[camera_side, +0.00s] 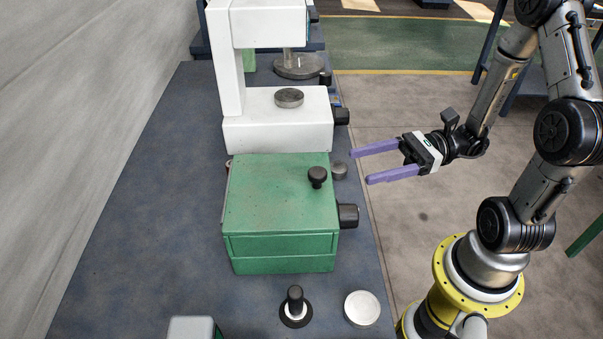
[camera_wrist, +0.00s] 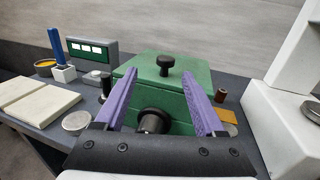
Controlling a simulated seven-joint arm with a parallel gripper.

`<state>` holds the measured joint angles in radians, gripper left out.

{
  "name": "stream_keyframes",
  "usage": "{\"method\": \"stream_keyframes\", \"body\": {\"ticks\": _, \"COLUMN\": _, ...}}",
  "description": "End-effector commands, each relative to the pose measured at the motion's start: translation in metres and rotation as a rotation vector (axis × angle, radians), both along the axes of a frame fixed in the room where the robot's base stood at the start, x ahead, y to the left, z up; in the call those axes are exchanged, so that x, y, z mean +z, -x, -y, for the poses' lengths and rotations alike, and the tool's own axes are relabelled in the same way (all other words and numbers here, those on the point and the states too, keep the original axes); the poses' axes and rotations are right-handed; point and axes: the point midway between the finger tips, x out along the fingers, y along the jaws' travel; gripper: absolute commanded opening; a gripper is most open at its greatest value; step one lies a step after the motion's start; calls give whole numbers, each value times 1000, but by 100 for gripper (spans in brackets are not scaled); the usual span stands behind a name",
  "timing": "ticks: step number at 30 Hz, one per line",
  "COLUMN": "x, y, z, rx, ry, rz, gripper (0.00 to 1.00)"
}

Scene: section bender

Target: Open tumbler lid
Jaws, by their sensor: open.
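The tumbler is a green box (camera_side: 280,252) on the blue-grey bench, also in the wrist view (camera_wrist: 185,122). Its green lid (camera_side: 265,195) lies flat and looks closed. A black knob (camera_side: 317,176) stands on the lid's top, and it also shows in the wrist view (camera_wrist: 165,63). Another black knob (camera_side: 347,216) sticks out of the box's side facing my arm, low between my fingers in the wrist view (camera_wrist: 153,121). My gripper (camera_side: 360,167) is open and empty, with purple fingers pointing at the bench, apart from the box and lid knob.
A white machine (camera_side: 275,132) stands close behind the box in the side view. A small grey cylinder (camera_side: 339,170) sits beside the box near the bench edge. A black-handled piece (camera_side: 295,303) and a white disc (camera_side: 362,308) are in front. The bench's left side (camera_side: 130,210) is clear.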

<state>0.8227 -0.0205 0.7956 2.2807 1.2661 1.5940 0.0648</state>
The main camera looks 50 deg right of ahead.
Motion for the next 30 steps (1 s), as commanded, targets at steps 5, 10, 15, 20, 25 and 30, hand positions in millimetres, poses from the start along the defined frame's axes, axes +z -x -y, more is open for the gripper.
{"method": "stream_keyframes", "body": {"ticks": 5, "x": -3, "y": -2, "z": 10, "rx": -48, "ry": -15, "rz": -15, "gripper": 72}}
{"method": "stream_keyframes", "body": {"ticks": 10, "x": -3, "y": -8, "z": 0, "rx": -42, "ry": -13, "rz": -14, "gripper": 72}}
{"method": "stream_keyframes", "body": {"ticks": 15, "x": -3, "y": -18, "z": -17, "rx": -39, "ry": -12, "rz": -13, "gripper": 72}}
{"method": "stream_keyframes", "body": {"ticks": 20, "x": -3, "y": -28, "z": -34, "rx": -38, "ry": -11, "rz": -14, "gripper": 72}}
{"method": "stream_keyframes", "body": {"ticks": 25, "x": -3, "y": -39, "z": -51, "rx": -38, "ry": -11, "rz": -13, "gripper": 72}}
{"method": "stream_keyframes", "body": {"ticks": 30, "x": -3, "y": -49, "z": -68, "rx": -38, "ry": -10, "rz": -13, "gripper": 72}}
